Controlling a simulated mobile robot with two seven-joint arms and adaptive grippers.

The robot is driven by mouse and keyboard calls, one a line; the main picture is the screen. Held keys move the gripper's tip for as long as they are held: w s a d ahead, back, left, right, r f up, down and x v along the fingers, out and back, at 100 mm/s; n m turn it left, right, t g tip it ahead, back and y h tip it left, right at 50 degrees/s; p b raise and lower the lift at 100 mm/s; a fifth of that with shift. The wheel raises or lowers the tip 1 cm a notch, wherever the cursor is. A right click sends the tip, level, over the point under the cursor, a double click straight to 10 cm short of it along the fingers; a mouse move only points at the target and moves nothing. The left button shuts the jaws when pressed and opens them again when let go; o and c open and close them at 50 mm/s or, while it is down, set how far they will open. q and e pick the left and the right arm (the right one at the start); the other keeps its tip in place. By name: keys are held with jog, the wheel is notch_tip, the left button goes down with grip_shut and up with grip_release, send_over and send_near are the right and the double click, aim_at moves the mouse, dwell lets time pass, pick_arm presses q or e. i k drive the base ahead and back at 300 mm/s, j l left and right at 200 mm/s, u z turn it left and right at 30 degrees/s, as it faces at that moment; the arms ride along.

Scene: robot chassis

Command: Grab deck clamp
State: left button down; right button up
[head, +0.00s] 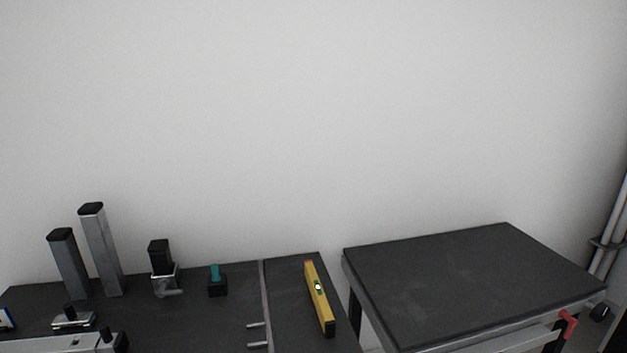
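No thing in the head view is plainly marked as the deck clamp. One candidate is a metal bracket with an upright black block (162,266), standing at the back of the left dark table. Another is a low metal piece with a black knob (72,319) near the front left of that table. A red lever (568,324) shows at the front edge of the right table. Neither of my grippers is in view.
Two metal posts with black caps, a shorter one (70,266) and a taller one (102,252), stand at the left. A teal-topped black block (217,284) and a yellow spirit level (320,299) are on the left table (285,325). The right table (470,280) is bare on top.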

aim_at(88, 319)
jog(key=j+u, duration=0.1)
jog(key=u, duration=0.35)
jog(key=j+u, duration=0.1)
jog(key=u, duration=0.4)
jog(key=i+u, duration=0.1)
jog(key=u, duration=0.35)
